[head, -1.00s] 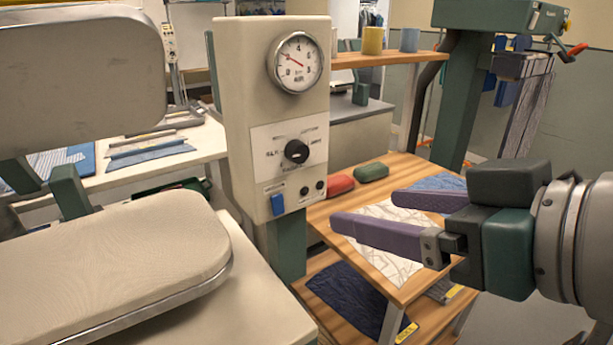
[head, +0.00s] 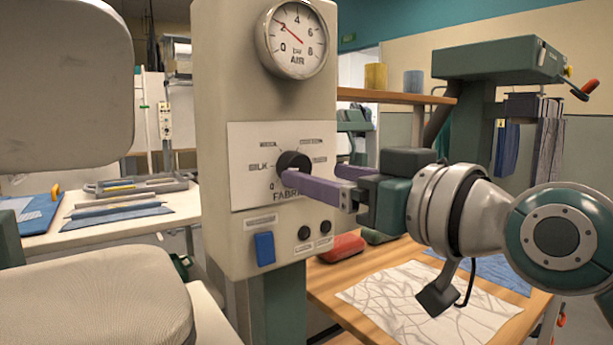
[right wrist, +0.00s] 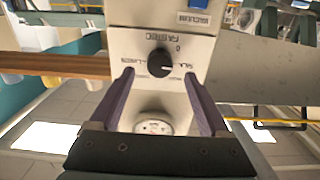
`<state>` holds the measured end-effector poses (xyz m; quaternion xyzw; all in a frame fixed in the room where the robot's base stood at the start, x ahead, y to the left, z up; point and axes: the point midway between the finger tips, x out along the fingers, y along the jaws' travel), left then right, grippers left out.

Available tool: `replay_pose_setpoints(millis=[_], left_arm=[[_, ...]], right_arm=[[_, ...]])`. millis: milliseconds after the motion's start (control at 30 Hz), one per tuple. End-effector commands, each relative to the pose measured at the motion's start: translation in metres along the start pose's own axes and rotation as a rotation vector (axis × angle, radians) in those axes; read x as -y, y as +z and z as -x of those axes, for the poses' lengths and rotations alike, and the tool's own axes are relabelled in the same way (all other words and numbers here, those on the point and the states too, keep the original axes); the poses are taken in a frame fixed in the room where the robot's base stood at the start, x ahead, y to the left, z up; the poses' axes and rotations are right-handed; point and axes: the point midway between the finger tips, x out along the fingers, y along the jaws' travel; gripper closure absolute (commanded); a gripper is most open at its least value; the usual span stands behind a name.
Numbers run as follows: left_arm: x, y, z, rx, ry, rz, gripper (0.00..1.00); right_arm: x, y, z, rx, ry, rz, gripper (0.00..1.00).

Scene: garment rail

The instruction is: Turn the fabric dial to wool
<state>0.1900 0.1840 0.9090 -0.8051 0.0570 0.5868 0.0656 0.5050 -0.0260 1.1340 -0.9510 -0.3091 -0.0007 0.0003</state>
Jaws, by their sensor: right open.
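The fabric dial is a black round knob (head: 293,163) on a white label plate (head: 245,185) on the front of a beige control box (head: 222,95). The words around it are small; "SILK" is legible at its left, and "FABRIC" below is partly covered by a finger. My right gripper (head: 308,183) is open, with its purple fingers extended toward the knob. In the right wrist view the knob (right wrist: 160,62) shows upside down, ahead of and between the two fingers (right wrist: 161,95), apart from them. A white pointer mark shows on it there. My left gripper is not in view.
An air gauge (head: 292,40) sits above the dial. A blue switch (head: 264,248) and two small black buttons (head: 304,233) sit below it. A padded press (head: 95,300) stands at left. A wooden table (head: 330,275) with a patterned cloth (head: 430,300) is at lower right.

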Motion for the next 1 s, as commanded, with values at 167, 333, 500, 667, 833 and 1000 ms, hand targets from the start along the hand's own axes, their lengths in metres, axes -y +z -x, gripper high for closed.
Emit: replay_pose_setpoints(millis=[167, 333, 500, 667, 833, 1000], left_arm=[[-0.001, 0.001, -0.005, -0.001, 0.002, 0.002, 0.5], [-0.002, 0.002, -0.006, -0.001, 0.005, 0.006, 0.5], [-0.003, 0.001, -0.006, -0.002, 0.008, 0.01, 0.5], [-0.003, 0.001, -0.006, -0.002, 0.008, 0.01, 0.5], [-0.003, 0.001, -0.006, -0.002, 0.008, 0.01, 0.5], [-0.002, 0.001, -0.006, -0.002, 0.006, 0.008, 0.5]], right_arm=[[0.0, 0.001, -0.027, -0.001, 0.0, -0.001, 0.2], [0.0, 0.001, -0.039, 0.001, 0.0, 0.0, 0.2], [0.0, 0.001, -0.041, 0.001, 0.0, 0.0, 0.2], [0.0, 0.001, -0.041, 0.001, 0.0, 0.0, 0.21], [0.0, 0.001, -0.041, 0.001, 0.0, 0.0, 0.4], [0.0, 0.001, -0.041, 0.001, 0.0, 0.0, 0.59]])
